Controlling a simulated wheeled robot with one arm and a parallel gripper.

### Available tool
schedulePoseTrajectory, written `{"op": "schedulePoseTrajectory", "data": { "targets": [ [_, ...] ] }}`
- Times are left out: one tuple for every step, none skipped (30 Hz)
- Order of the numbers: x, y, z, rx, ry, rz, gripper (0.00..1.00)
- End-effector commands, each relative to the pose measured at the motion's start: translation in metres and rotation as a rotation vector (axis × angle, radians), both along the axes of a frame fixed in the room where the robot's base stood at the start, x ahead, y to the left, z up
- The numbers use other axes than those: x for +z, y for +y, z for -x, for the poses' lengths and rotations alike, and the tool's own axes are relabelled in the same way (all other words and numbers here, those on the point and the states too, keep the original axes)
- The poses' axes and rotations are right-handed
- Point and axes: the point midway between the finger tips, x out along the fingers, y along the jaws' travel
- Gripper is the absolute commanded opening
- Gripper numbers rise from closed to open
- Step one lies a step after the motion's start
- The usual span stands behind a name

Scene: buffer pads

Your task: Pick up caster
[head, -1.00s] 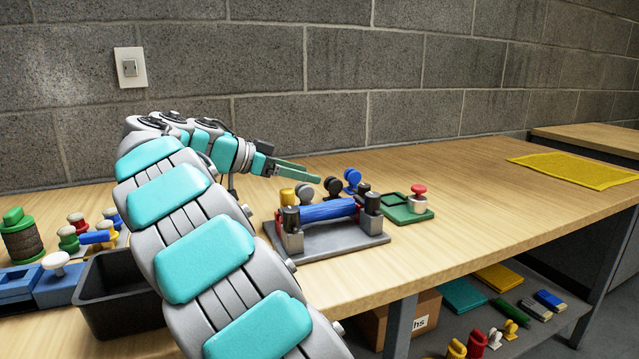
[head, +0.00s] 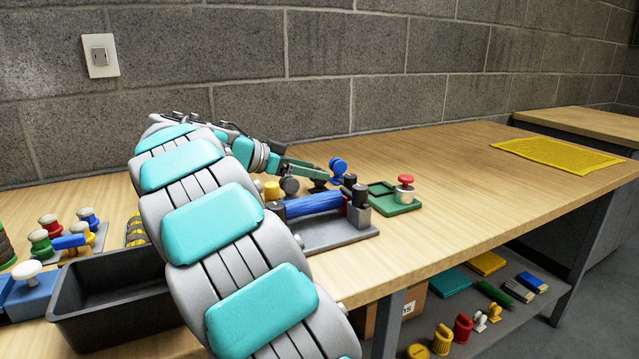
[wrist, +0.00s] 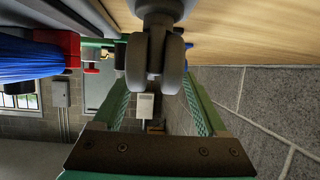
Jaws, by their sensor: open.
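Several small casters stand in a row behind a fixture on the bench: a yellow one (head: 272,191), a dark grey one (head: 289,185), a black one partly hidden by my gripper, and a blue one (head: 337,167). My gripper (head: 318,171) reaches over this row, its green fingers pointing right. In the wrist view my gripper (wrist: 158,85) is open, one finger at each side. A grey caster wheel (wrist: 150,62) shows large between the fingers, with a gap at each side. I cannot tell which caster in the row this is.
A fixture holds a blue roller (head: 308,205) just in front of the casters. A green tray (head: 402,208) with a red-topped knob stands right of it. A black bin (head: 110,300) is at left, and a yellow mat (head: 555,158) lies far right.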

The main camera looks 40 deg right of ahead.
Motion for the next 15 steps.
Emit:
{"op": "schedulePoseTrajectory", "data": {
  "targets": [
    [-0.0008, -0.0023, 0.0007, -0.001, 0.001, 0.0, 0.75],
    [-0.0014, -0.0029, 0.0008, -0.001, 0.001, 0.0, 0.75],
    [-0.0017, -0.0031, 0.0007, -0.001, 0.001, 0.0, 0.75],
    [-0.0017, -0.003, 0.0007, -0.001, 0.001, 0.0, 0.75],
    [-0.0018, -0.003, 0.0006, 0.0, 0.001, 0.0, 0.75],
    [-0.0018, -0.0029, 0.0006, 0.0, 0.001, 0.0, 0.75],
    [-0.0017, -0.0029, 0.0006, 0.0, 0.001, 0.0, 0.75],
    [-0.0018, -0.0029, 0.0006, -0.001, 0.001, 0.0, 0.72],
    [-0.0018, -0.0029, 0.0005, 0.0, 0.001, 0.0, 0.67],
    [-0.0018, -0.0029, 0.0006, -0.001, 0.001, 0.0, 0.64],
    [-0.0019, -0.0029, 0.0006, -0.001, 0.001, 0.0, 0.6],
    [-0.0019, -0.0029, 0.0005, -0.001, 0.001, 0.0, 0.56],
    [-0.0019, -0.0029, 0.0005, -0.001, 0.001, 0.0, 0.53],
    [-0.0019, -0.0029, 0.0005, -0.001, 0.001, 0.0, 0.49],
    [-0.0019, -0.0029, 0.0005, -0.001, 0.001, 0.0, 0.45]
  ]
}}
